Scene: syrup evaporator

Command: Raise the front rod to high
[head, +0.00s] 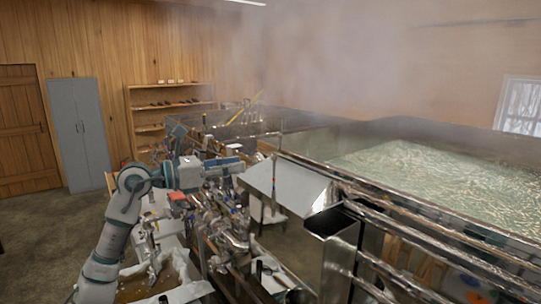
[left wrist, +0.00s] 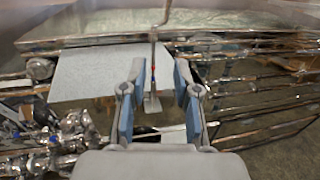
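A thin upright rod, which looks like the front rod (left wrist: 154,55), shows in the left wrist view with small red and blue marks. It stands at the front of the steaming evaporator pan (head: 430,160). In the head view a thin upright rod (head: 280,140) stands just right of my left gripper (head: 252,162). In the left wrist view my left gripper (left wrist: 158,78) is open, its blue-padded fingers on either side of the rod's line with gaps between. I cannot tell the rod's depth between the fingers. My right gripper is not in view.
A slanted metal sheet (head: 288,184) and an open metal box (head: 333,218) sit right of my left gripper. Pipes and valves (head: 222,222) crowd below it. Long metal rails run along the pan's front. Steam blurs the back; floor is clear at left.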

